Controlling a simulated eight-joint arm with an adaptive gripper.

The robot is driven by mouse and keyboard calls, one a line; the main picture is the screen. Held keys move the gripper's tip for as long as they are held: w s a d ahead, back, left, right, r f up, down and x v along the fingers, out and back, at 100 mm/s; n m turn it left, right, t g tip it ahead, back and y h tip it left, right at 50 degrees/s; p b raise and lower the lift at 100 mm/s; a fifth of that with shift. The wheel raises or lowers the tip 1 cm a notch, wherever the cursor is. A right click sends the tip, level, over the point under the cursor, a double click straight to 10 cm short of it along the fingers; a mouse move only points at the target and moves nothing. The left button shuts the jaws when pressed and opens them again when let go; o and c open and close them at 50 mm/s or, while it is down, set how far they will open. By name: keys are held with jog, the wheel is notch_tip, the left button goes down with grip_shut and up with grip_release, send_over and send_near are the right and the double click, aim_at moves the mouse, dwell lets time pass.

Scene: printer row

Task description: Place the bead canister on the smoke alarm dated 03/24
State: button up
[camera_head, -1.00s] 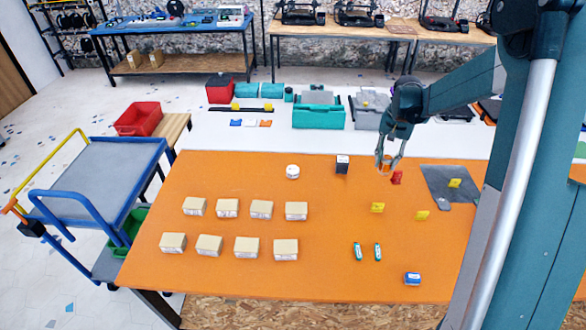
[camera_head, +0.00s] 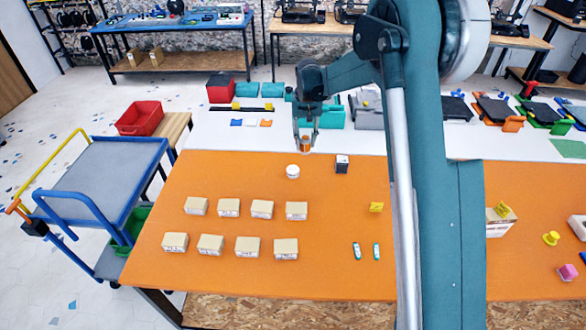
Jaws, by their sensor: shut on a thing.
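My gripper (camera_head: 305,146) hangs pointing down near the far edge of the orange table. It is shut on a small orange-brown canister (camera_head: 305,143), which I take as the bead canister. Its fingers partly hide it. A round white smoke alarm (camera_head: 292,171) lies on the orange table, lower and slightly left of the canister in the picture. The canister is apart from it. The date on the alarm is too small to read.
A dark box (camera_head: 342,163) stands right of the alarm. Several tan boxes (camera_head: 262,209) fill the table's left part in two rows. My arm hides part of the table's right side.

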jog(key=shift+n, duration=0.5)
jog(key=a, duration=0.5)
jog(key=shift+w, duration=0.1)
send_over(293, 168)
notch_tip(293, 168, down, 6)
jog(key=shift+f, duration=0.1)
jog(key=shift+f, duration=1.85)
jog(key=shift+f, duration=0.2)
jog(key=o, duration=0.9)
